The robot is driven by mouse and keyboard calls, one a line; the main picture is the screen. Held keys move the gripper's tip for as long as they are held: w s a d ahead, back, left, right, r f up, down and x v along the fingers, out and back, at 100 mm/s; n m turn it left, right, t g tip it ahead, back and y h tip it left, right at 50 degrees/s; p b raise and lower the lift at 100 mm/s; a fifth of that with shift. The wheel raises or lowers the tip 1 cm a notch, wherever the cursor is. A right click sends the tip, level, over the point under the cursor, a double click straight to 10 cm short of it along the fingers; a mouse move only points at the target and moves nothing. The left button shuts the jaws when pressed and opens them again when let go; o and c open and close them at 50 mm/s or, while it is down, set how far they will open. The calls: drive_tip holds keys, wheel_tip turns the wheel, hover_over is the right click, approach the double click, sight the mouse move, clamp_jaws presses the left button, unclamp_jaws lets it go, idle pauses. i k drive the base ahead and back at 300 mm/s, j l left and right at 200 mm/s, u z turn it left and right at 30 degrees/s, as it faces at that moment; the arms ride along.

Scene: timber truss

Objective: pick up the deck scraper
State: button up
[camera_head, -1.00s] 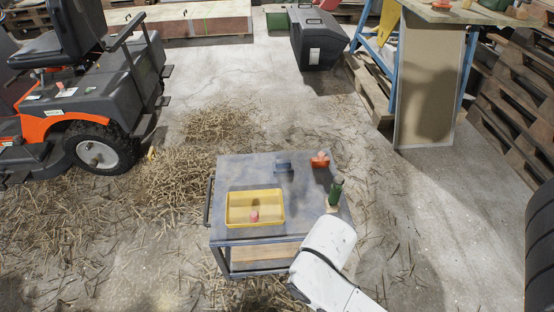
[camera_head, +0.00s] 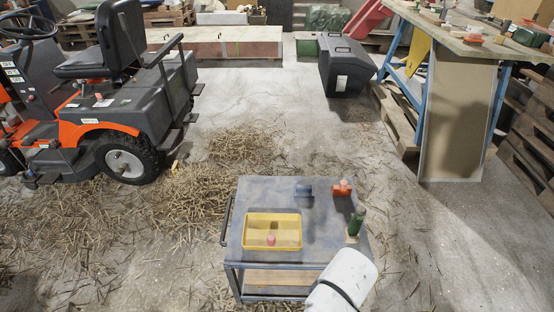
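I cannot tell for sure which item is the deck scraper. On the grey cart (camera_head: 240,205) stands an upright dark green item (camera_head: 357,220) with a tan base, near the cart's right edge. A small orange-red item (camera_head: 341,187) and a blue-grey block (camera_head: 304,189) sit along the cart's far side. A yellow tray (camera_head: 248,243) on the left of the cart top holds a small pink item (camera_head: 271,240). My white arm shows at the cart's front right corner, close below the green item. My gripper itself does not show.
A workbench (camera_head: 440,22) at the right carries several small items, including an orange one (camera_head: 473,39). A ride-on mower (camera_head: 110,115) stands left. A dark bin (camera_head: 346,68) and pallets stand behind.

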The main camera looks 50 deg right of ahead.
sight(300, 192)
drive_tip(key=i+z, duration=0.5)
drive_tip(key=i, duration=0.15)
drive_tip(key=i+j+z, duration=0.15)
drive_tip(key=i+z, duration=0.35)
drive_tip(key=i, duration=0.1)
